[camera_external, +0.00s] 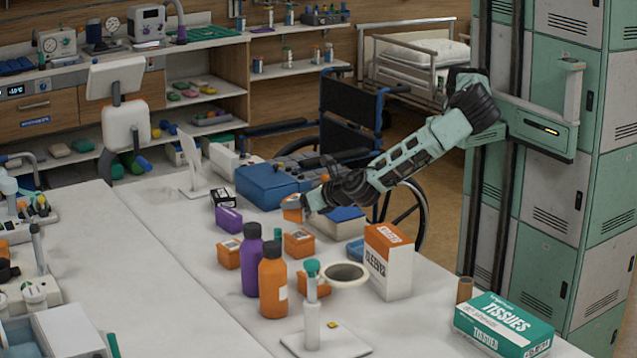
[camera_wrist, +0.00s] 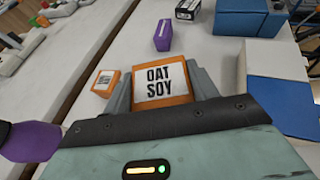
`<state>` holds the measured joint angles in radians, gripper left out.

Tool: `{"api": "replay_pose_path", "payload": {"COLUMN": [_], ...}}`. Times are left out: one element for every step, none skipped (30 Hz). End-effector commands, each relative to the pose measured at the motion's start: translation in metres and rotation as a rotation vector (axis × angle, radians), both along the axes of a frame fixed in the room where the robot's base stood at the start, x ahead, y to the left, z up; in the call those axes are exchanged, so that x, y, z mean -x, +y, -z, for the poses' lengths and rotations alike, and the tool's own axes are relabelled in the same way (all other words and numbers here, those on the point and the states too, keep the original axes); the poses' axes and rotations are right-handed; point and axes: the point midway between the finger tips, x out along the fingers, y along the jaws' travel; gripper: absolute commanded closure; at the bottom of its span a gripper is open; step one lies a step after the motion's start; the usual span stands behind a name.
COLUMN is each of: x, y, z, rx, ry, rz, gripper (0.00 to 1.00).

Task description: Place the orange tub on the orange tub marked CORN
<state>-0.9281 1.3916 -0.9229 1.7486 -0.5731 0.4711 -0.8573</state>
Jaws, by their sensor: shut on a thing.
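My gripper (camera_external: 303,207) is shut on an orange tub (camera_external: 292,210) and holds it above the table. In the wrist view the held orange tub (camera_wrist: 178,96) sits between the fingers, its white label reading OAT SOY. The left one also shows in the wrist view (camera_wrist: 106,83), left of the held tub. Their labels are too small to read, so I cannot tell which is marked CORN.
A purple bottle (camera_external: 251,262) and an orange bottle (camera_external: 273,280) stand near the tubs. A purple box (camera_external: 229,219), a black-and-white box (camera_external: 223,198) and a blue case (camera_external: 268,184) lie behind. A white-and-orange carton (camera_external: 389,265) and a bowl (camera_external: 344,275) stand to the right.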

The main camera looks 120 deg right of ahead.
Motion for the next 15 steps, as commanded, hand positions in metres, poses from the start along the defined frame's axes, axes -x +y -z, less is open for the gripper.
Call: {"api": "replay_pose_path", "payload": {"x": [-0.001, 0.000, 0.000, 0.000, 0.000, 0.000, -0.001, -0.001, 0.000, 0.000, 0.000, 0.000, 0.000, -0.001, 0.000], "y": [0.000, 0.000, 0.000, 0.000, 0.000, 0.000, 0.000, 0.000, 0.000, 0.000, 0.000, 0.000, 0.000, 0.000, 0.000], "z": [0.002, 0.005, 0.010, 0.014, 0.019, 0.025, 0.029, 0.033, 0.037, 0.040, 0.042, 0.044, 0.044, 0.045, 0.045], "rx": [0.001, 0.001, 0.001, 0.001, 0.002, 0.002, 0.003, 0.002, 0.002, 0.001, 0.000, -0.001, -0.001, -0.001, -0.001], "ry": [-0.001, 0.000, 0.001, 0.000, 0.001, 0.001, 0.001, 0.001, 0.000, -0.001, -0.002, -0.002, -0.002, -0.003, -0.003], "rz": [-0.001, -0.001, -0.002, -0.001, -0.001, -0.002, -0.002, -0.002, -0.001, -0.001, -0.001, 0.000, 0.000, 0.000, 0.000], "gripper": [0.70, 0.70, 0.70, 0.70, 0.70, 0.70, 0.70, 0.70, 0.70, 0.70, 0.70, 0.70, 0.70, 0.70, 0.70]}}
